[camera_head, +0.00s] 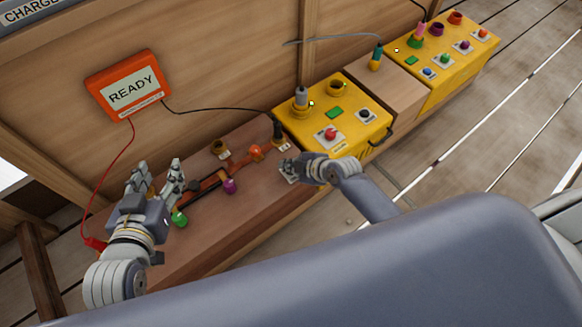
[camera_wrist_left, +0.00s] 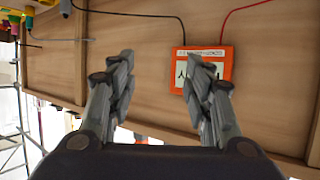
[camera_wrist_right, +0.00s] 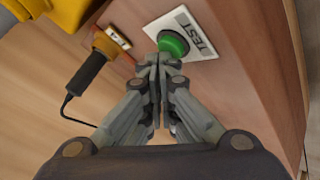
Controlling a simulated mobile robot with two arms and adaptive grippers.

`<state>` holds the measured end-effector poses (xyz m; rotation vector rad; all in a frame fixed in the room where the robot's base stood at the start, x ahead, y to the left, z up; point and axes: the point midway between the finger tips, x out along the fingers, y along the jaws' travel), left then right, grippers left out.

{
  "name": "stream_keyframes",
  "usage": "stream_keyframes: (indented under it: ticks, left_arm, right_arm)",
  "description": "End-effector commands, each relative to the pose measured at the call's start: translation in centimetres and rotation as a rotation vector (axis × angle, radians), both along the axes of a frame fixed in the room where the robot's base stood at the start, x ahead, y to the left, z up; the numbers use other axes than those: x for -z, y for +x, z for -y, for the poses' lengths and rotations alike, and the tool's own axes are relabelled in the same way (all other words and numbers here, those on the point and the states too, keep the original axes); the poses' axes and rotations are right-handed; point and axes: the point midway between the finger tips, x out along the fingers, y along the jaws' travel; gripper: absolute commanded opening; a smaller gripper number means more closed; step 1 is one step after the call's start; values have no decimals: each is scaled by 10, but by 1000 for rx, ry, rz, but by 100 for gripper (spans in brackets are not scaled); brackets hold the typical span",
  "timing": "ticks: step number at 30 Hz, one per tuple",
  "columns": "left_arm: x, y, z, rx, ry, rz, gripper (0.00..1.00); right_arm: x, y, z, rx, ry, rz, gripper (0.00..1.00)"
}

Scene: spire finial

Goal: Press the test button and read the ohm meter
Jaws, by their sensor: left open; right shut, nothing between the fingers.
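The orange meter (camera_head: 128,85) leans on the wooden back wall, and its white screen reads "READY". It shows upside down in the left wrist view (camera_wrist_left: 218,52), partly hidden by a finger. The green test button (camera_wrist_right: 173,43) sits on a white plate marked "TEST" (camera_wrist_right: 199,48) in the right wrist view. My right gripper (camera_wrist_right: 158,62) is shut and empty, its fingertips at the button's near edge; I cannot tell whether they touch it. In the head view my right gripper (camera_head: 288,168) hides the button. My left gripper (camera_head: 160,172) is open and empty above the bench's left part.
A black probe (camera_head: 277,130) stands near the yellow box (camera_head: 352,133); wires run from the meter to it and to a red clip (camera_head: 95,243).

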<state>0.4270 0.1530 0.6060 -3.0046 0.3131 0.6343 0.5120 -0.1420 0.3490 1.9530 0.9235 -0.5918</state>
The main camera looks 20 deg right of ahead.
Motion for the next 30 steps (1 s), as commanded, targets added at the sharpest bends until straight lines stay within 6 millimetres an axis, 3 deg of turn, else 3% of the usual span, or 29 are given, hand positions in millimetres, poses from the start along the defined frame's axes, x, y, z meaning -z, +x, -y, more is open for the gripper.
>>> stream_keyframes:
  ticks: [30]
  left_arm:
    - [-11, 6, 3, 3, -14, 58, 47]
  right_arm:
    - [4, 0, 0, 0, -1, -1, 0]
